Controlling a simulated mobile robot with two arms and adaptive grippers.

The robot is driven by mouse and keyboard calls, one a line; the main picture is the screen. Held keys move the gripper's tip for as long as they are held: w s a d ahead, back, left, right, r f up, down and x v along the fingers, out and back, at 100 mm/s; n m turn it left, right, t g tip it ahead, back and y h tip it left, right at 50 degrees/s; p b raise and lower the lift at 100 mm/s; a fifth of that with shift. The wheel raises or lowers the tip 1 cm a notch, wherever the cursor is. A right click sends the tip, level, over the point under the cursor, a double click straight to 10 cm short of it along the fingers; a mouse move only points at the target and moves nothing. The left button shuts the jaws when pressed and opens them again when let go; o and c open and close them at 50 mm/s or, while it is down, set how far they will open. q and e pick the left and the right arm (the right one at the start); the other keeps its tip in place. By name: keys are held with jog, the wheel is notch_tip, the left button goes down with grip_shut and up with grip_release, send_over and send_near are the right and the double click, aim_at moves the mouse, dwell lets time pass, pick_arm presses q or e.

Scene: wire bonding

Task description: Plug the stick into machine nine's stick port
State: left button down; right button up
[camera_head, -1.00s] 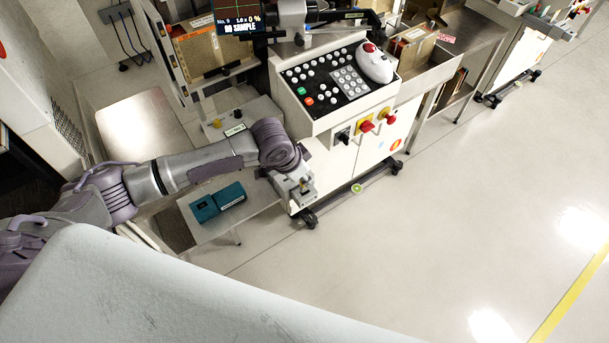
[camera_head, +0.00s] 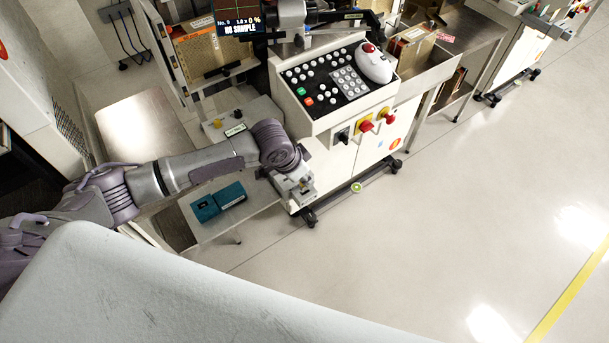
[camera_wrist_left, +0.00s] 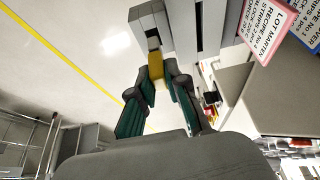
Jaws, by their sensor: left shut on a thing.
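Machine nine (camera_head: 322,122) is a white cabinet with a button panel; its screen (camera_head: 238,20) reads "No. 9" and "NO SAMPLE". My left gripper (camera_head: 303,190) is at the cabinet's lower left side. In the left wrist view, my left gripper (camera_wrist_left: 158,88) is shut on the yellow stick (camera_wrist_left: 156,66). The stick's far end is at a grey block with a dark opening (camera_wrist_left: 153,40), which looks like the stick port. I cannot tell whether the end is inside it or just in front. My right gripper is not in view.
A teal box (camera_head: 218,202) lies on a low shelf under my left arm. The floor (camera_head: 420,240) to the right is open.

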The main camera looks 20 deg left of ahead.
pick_arm(q)
jog(key=shift+p, duration=0.45)
jog(key=shift+p, duration=0.4)
dwell(0.5)
jog(key=shift+f+b, duration=0.7)
jog(key=shift+f, duration=1.05)
jog(key=c, duration=1.1)
grip_release()
jog(key=shift+a+r, duration=0.1)
jog(key=v, duration=1.2)
